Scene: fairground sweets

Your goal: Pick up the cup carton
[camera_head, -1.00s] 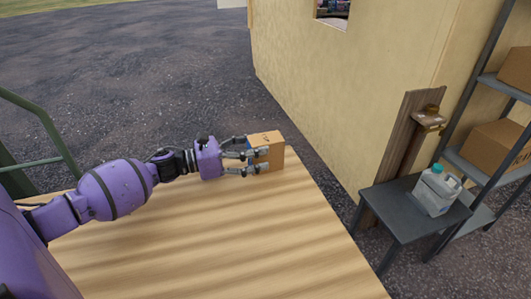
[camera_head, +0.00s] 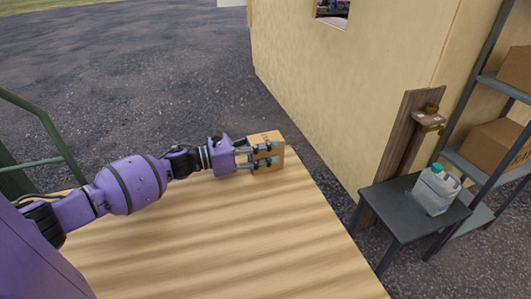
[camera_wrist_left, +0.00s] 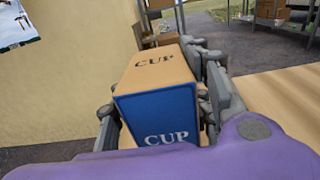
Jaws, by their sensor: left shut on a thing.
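The cup carton (camera_head: 267,139) is a small tan box at the far edge of the wooden table (camera_head: 215,225). In the left wrist view the carton (camera_wrist_left: 156,90) has a tan top and a blue side, both marked CUP. My left gripper (camera_head: 265,155) is shut on the carton, with fingers on both sides of it. The carton looks upright. I cannot tell whether its base touches the table. My right gripper is not in view.
A yellow wall (camera_head: 330,90) stands beyond the table. A dark small table (camera_head: 400,215) holds a white jug (camera_head: 436,190) at the right. A metal shelf with brown boxes (camera_head: 495,145) is behind it. The table's near part is clear.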

